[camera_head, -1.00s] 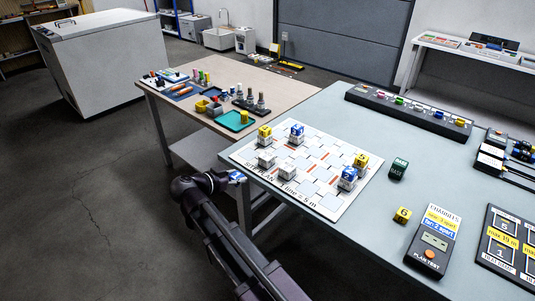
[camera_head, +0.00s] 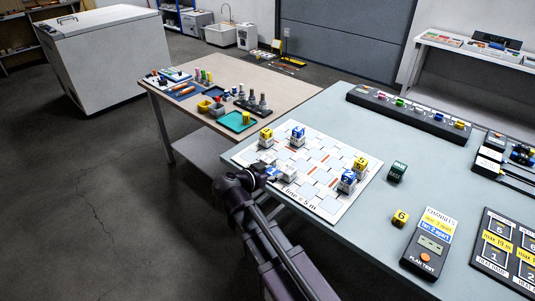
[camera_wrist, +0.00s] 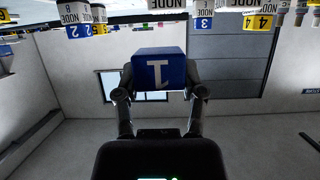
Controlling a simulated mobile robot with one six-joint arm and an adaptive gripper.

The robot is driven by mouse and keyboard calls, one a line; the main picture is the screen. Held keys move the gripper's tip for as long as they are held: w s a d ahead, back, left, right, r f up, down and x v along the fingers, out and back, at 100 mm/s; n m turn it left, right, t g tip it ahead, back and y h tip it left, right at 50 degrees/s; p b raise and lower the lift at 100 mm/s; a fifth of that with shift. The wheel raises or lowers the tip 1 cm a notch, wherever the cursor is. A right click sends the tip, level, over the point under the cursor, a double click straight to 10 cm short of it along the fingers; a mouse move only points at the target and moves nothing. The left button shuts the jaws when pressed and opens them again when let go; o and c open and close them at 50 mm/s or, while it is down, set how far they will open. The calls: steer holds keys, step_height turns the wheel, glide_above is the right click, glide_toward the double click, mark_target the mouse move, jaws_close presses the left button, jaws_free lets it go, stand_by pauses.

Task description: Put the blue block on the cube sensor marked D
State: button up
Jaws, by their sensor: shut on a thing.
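My gripper (camera_head: 262,170) is over the near left edge of the white site plan board (camera_head: 325,204). The block is clear of the table and sensors. Small white cube sensors stand on the board; a bare one (camera_head: 266,159) is just beyond my gripper. Others carry yellow blocks (camera_head: 266,136) (camera_head: 361,163) or blue blocks (camera_head: 298,131) (camera_head: 348,177). I cannot read which sensor is D.
Right of the board lie a dark green cube (camera_head: 397,170), a yellow cube (camera_head: 401,217) and a plan test device (camera_head: 430,243). A long dark rack (camera_head: 408,111) runs along the back. A wooden table (camera_head: 255,79) with small parts adjoins at the left.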

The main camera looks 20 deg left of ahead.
steer(key=d, duration=0.1)
steer(key=d+r, duration=0.1)
steer(key=d, duration=0.1)
steer(key=d+r+p, duration=0.1)
steer(key=d, duration=0.1)
steer(key=shift+w+d, duration=0.25)
steer(key=shift+w, duration=0.15)
steer(key=shift+w+a, duration=0.1)
steer(key=b, duration=0.1)
glide_above(267, 158)
steer(key=shift+f, duration=0.75)
steer(key=shift+f+b, duration=1.8)
steer(key=shift+b, duration=0.15)
steer(key=shift+f, duration=0.15)
steer(key=o, duration=1)
